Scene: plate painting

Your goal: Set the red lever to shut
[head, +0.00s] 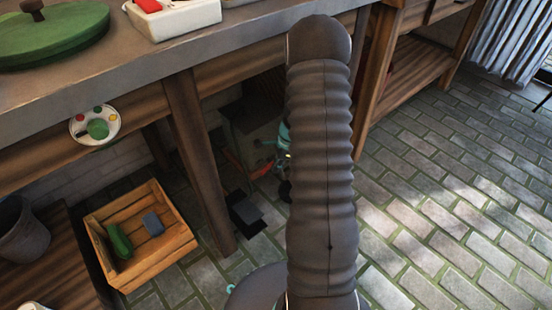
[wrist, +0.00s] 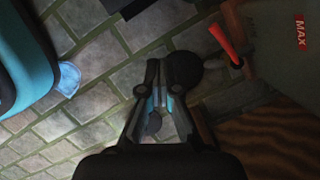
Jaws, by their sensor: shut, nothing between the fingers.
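The red lever (wrist: 226,43) is a slim red handle in the upper right of the wrist view. It rises at a slant from a dark pivot on a brown panel. In the head view the lever (head: 262,171) is a small bright red piece under the bench, just left of my arm. My gripper (wrist: 159,92) is shut and empty, left of and below the lever in the wrist view, with a visible gap between them. In the head view my arm hides most of the gripper. A dark round part (wrist: 183,70) lies just beyond the fingers.
A red MAX label (wrist: 301,33) is on the panel beside the lever. A grey box-like unit (head: 238,128) stands under the bench, partly hidden. A bench leg (head: 200,155) and a wooden crate (head: 165,262) are to the left. Open brick floor (head: 455,215) lies to the right.

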